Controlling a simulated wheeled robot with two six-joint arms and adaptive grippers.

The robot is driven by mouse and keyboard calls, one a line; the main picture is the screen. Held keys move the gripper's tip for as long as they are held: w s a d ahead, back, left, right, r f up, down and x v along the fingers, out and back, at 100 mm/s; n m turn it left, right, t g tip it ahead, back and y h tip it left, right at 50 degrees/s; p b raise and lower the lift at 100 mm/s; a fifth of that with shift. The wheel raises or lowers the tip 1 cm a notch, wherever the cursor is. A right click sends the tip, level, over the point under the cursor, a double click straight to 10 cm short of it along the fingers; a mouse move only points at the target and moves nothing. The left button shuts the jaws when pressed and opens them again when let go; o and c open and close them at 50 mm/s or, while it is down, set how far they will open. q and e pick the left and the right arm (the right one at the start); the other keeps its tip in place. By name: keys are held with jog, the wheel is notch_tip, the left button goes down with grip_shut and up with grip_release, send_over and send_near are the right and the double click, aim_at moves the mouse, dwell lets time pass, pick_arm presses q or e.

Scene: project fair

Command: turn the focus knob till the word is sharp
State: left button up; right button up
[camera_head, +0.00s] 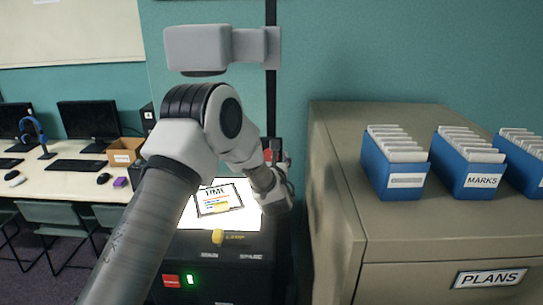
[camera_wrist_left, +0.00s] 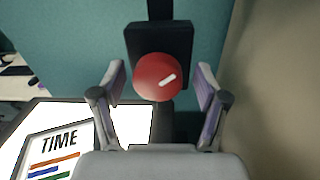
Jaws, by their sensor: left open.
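The red focus knob (camera_wrist_left: 157,77) with a white pointer mark sits on a black block on the projector's post. In the left wrist view it appears between the two spread fingers of my left gripper (camera_wrist_left: 162,92), and I see no clear contact. In the head view my left gripper (camera_head: 274,187) is beside the post, right of the lit stage, and my arm hides much of the projector (camera_head: 230,250). A transparency (camera_head: 222,199) reading TIME lies on the bright stage. The projector head (camera_head: 198,48) is above my arm. My right gripper is not in view.
A beige cabinet (camera_head: 350,190) labelled PLANS stands close on the right, with blue card boxes (camera_head: 395,178) on top. A desk (camera_head: 60,180) with monitors is at the left. Part of a pale screen (camera_head: 75,40) shows at upper left, with no projected word visible there.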

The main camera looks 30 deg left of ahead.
pick_arm(q)
jog(key=shift+s+r, duration=0.1)
jog(key=shift+s, duration=0.05)
jog(key=c, duration=1.2)
jog(key=shift+o, duration=0.2)
jog(key=m+b, duration=0.2)
jog(key=b, duration=0.1)
jog(key=m+b, duration=0.2)
jog(key=b, duration=0.1)
jog(key=shift+f, duration=0.35)
jog(key=shift+r+m+b, duration=0.3)
jog(key=shift+m+b, duration=0.1)
jog(key=shift+m, duration=0.4)
jog(key=o, duration=1.2)
jog(key=shift+c, duration=0.2)
jog(key=shift+d, duration=0.15)
